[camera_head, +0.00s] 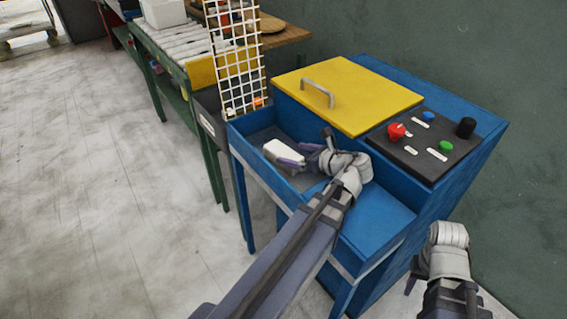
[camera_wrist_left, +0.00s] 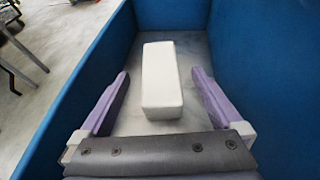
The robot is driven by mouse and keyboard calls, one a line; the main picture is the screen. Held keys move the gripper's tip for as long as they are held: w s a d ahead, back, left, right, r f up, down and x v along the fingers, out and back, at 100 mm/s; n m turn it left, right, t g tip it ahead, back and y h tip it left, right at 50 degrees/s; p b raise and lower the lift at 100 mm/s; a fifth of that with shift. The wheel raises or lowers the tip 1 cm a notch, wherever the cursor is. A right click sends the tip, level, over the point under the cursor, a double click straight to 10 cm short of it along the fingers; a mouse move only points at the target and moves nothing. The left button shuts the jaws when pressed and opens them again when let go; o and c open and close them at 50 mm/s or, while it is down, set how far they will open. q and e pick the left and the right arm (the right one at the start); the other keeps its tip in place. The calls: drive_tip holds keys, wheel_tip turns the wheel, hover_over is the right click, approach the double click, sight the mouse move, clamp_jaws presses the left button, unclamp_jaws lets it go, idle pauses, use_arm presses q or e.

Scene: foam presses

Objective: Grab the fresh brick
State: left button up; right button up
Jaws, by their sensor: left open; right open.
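A white foam brick (camera_head: 283,152) lies on the grey floor of the blue press's front tray (camera_head: 250,117). My left gripper (camera_head: 297,164) reaches down into this tray with its purple fingers close to the brick. In the left wrist view the brick (camera_wrist_left: 161,78) lies lengthwise between the two open fingers of my left gripper (camera_wrist_left: 158,92), with a gap on each side. My right gripper (camera_head: 412,275) is low at the right of the head view, beside the press and away from the brick; its fingers are mostly hidden.
A yellow lid (camera_head: 345,92) with a metal handle covers the press top. A control panel (camera_head: 425,145) with red, green, blue and black knobs is at its right. A white grid guard (camera_head: 232,55) and a roller conveyor (camera_head: 175,40) stand behind left. Tray walls flank my left gripper.

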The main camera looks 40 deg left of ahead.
sight(282, 150)
use_arm(q)
drive_tip(key=shift+b+x, duration=1.15)
drive_tip(key=shift+x, duration=1.95)
clamp_jaws()
